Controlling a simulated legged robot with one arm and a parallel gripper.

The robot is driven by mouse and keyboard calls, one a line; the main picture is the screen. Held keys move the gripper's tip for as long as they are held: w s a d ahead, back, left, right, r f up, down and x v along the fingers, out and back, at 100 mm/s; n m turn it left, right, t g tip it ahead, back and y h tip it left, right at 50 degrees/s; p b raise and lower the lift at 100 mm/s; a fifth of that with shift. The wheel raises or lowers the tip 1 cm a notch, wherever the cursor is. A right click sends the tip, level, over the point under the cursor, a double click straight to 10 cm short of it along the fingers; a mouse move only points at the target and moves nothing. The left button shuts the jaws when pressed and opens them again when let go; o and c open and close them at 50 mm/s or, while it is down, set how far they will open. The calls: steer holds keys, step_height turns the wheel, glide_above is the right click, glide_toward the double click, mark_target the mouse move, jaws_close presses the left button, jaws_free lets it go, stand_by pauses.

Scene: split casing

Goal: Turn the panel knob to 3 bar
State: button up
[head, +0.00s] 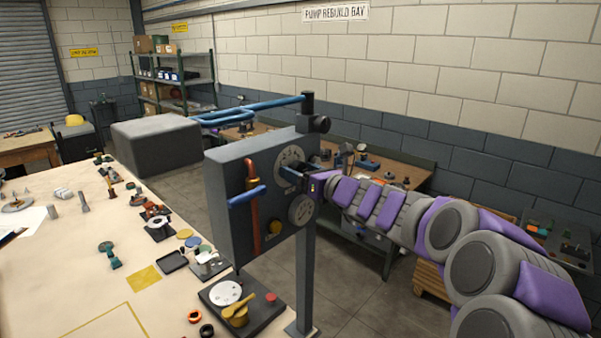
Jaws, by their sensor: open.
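The grey panel (228,205) stands upright on a post beside the long bench. Its face carries an upper round dial (290,156) and a lower round gauge (302,209). My gripper (290,173) is at the upper dial, its dark fingers in front of the lower part of that dial. The fingers hide whatever knob sits there. Whether they touch it I cannot tell. The scale marks are too small to read. A blue lever handle (247,195) and an orange pipe (254,225) are on the panel's left part.
The bench (90,275) at left holds many small parts. A fixture with a yellow piece (238,315) sits at its corner under the panel. Blue pipes (250,108) run behind the panel's top. Another workbench (390,165) stands behind my arm. Floor shows right of the post.

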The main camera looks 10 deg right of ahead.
steer(key=shift+d, duration=0.75)
steer(key=c, duration=0.3)
steer(key=shift+s+a, duration=0.1)
steer(key=shift+a, duration=0.25)
steer(key=c, duration=0.5)
steer(key=shift+d, duration=0.1)
steer(key=shift+c, duration=1.2)
